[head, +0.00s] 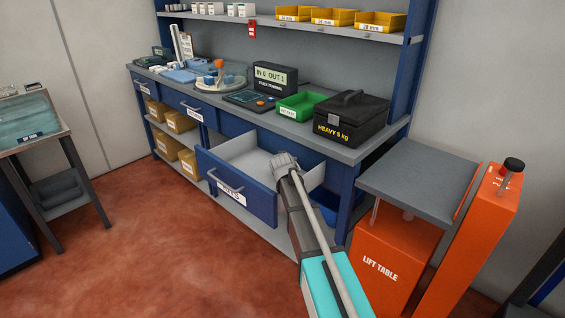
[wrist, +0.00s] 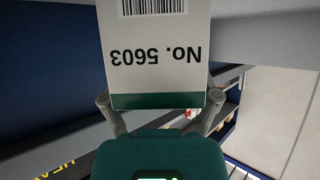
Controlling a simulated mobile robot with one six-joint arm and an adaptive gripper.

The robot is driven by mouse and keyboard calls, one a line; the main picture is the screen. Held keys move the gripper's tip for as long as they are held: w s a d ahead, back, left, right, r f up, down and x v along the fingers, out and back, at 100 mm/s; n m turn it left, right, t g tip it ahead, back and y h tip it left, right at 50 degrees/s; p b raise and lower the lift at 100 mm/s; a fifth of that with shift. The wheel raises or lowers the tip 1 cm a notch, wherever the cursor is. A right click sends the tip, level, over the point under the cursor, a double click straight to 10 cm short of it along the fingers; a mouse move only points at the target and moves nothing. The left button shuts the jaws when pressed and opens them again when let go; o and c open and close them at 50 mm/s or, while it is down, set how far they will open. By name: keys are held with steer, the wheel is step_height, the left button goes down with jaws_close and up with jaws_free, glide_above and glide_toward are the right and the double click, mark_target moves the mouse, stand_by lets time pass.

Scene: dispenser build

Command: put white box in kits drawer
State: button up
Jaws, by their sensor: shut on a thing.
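The kits drawer (head: 262,203) is pulled open below the workbench, with a white label on its blue front; the part of its inside that shows looks empty. My gripper (head: 285,160) is over the right part of the open drawer in the head view. In the wrist view my gripper (wrist: 160,99) is shut on the white box (wrist: 155,35). The box carries a barcode, an upside-down "No. 5603" and a green band near the fingers. The box is hidden in the head view, and its height above the drawer floor cannot be told.
The workbench (head: 352,152) above the drawer holds a black "HEAVY 5 kg" case (head: 350,115), a green tray (head: 300,106) and a display (head: 275,78). An orange lift table (head: 395,250) stands at right. Open red floor (head: 150,240) lies in front of the drawer.

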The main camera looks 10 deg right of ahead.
stand_by(0.3)
steer(key=w, duration=0.3)
steer(key=shift+w+d, duration=0.3)
steer(key=shift+w, duration=0.05)
steer(key=shift+w+f, duration=0.2)
steer(key=shift+f, duration=0.1)
steer(key=shift+s+f+b, duration=0.1)
steer(key=shift+f+b, duration=0.25)
steer(key=shift+b, duration=0.25)
steer(key=o, duration=1.1)
steer(key=shift+o, duration=0.2)
steer(key=shift+r, duration=0.1)
steer(key=shift+p+v, duration=1.85)
steer(key=shift+v, duration=1.9)
